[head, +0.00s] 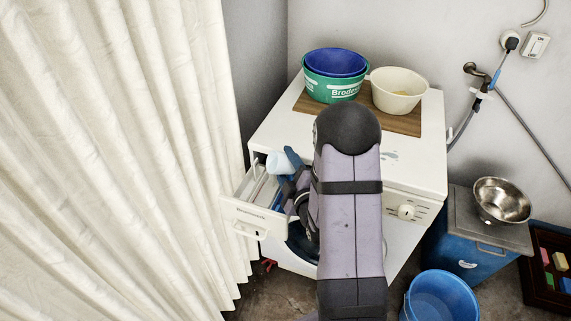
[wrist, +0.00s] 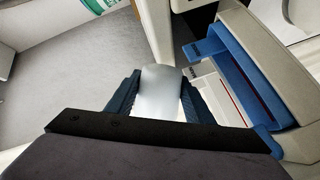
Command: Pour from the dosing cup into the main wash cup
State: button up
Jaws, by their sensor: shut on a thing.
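The dosing cup (head: 278,162) is a small pale bluish-white cup over the open detergent drawer (head: 250,218) of the white washing machine. My gripper (head: 288,160) is shut on it; in the wrist view the cup (wrist: 160,92) sits between the two dark finger pads. It looks tilted in the head view, but its contents cannot be seen. The drawer's compartments show partly in the head view and lie just right of the cup in the wrist view, beside a blue part (wrist: 245,75). My arm hides some of the drawer, and I cannot tell which compartment is the main wash cup.
A green tub with a blue basin (head: 335,75) and a cream bowl (head: 398,90) stand on a brown board atop the machine. A pale curtain (head: 120,160) hangs close left of the drawer. A blue bucket (head: 440,297) and a steel bowl (head: 501,200) are at right.

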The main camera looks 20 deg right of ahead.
jog(key=shift+a+n+h+b, duration=0.15)
jog(key=shift+n+h+b, duration=0.15)
jog(key=shift+n+b, duration=0.6)
dwell(1.1)
jog(key=shift+a+r+n, duration=0.15)
jog(key=shift+r+n, duration=0.2)
jog(key=shift+n, duration=0.45)
dwell(1.4)
jog(key=shift+r+n+b, duration=0.15)
jog(key=shift+n+b, duration=0.15)
jog(key=shift+b, duration=0.05)
jog(key=shift+a, duration=0.1)
dwell(0.8)
jog(key=shift+a+r+n+h, duration=0.1)
jog(key=shift+r+n+h, duration=0.15)
jog(key=shift+n, duration=0.25)
jog(key=shift+w+a+r+n+h+b, duration=0.1)
jog(key=shift+a+r+n+h+b, duration=0.2)
jog(key=shift+n+b, duration=0.55)
dwell(1.2)
